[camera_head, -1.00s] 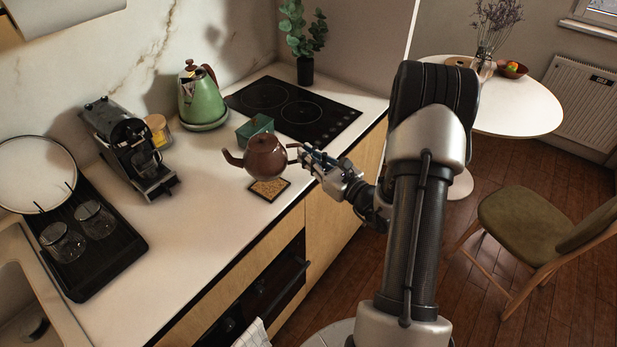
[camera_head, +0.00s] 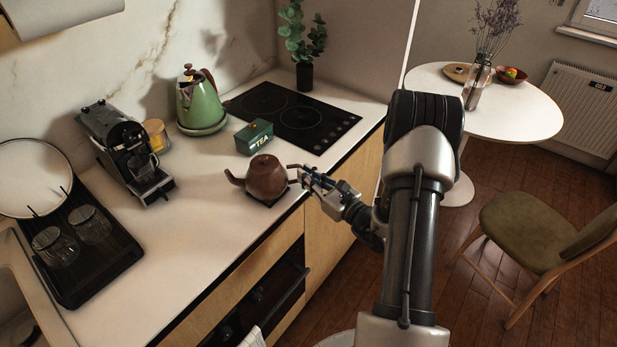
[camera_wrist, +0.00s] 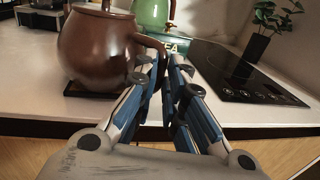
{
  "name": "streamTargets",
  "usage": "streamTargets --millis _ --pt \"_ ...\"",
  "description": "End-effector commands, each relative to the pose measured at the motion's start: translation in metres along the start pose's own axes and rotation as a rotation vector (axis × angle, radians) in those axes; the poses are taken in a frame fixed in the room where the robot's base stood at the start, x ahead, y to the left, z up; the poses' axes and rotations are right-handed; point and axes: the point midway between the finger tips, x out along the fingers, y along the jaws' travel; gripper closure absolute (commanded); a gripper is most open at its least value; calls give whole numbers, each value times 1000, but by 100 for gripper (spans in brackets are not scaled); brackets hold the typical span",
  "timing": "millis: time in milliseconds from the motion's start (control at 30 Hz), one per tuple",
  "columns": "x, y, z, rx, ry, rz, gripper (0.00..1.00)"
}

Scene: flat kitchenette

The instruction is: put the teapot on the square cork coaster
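The brown teapot (camera_head: 266,178) is upright over the square cork coaster (camera_head: 270,204), of which only a dark edge shows below it. The wrist view shows the teapot (camera_wrist: 98,48) large at the left, with the coaster's dark edge (camera_wrist: 88,92) under its base. The base looks to be on the coaster or just above it; I cannot tell whether they touch. My gripper (camera_head: 306,176) is at the right side of the teapot, with its fingers around the handle and closed on it. In the wrist view, the fingers (camera_wrist: 166,66) partly hide the handle.
A green tea box (camera_head: 254,136) stands behind the teapot, with a green kettle (camera_head: 200,102) farther back. A black hob (camera_head: 296,112) lies beyond. A coffee machine (camera_head: 126,150) and a dark tray with glasses (camera_head: 100,262) are at left. The counter's front edge is close to the coaster.

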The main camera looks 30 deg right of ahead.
Motion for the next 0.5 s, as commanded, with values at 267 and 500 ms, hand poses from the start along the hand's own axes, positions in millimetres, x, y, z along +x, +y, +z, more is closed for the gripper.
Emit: streamTargets --millis 267,500 --pt "0 0 1 0 0 0 70" --pt "0 0 1 0 0 0 70"
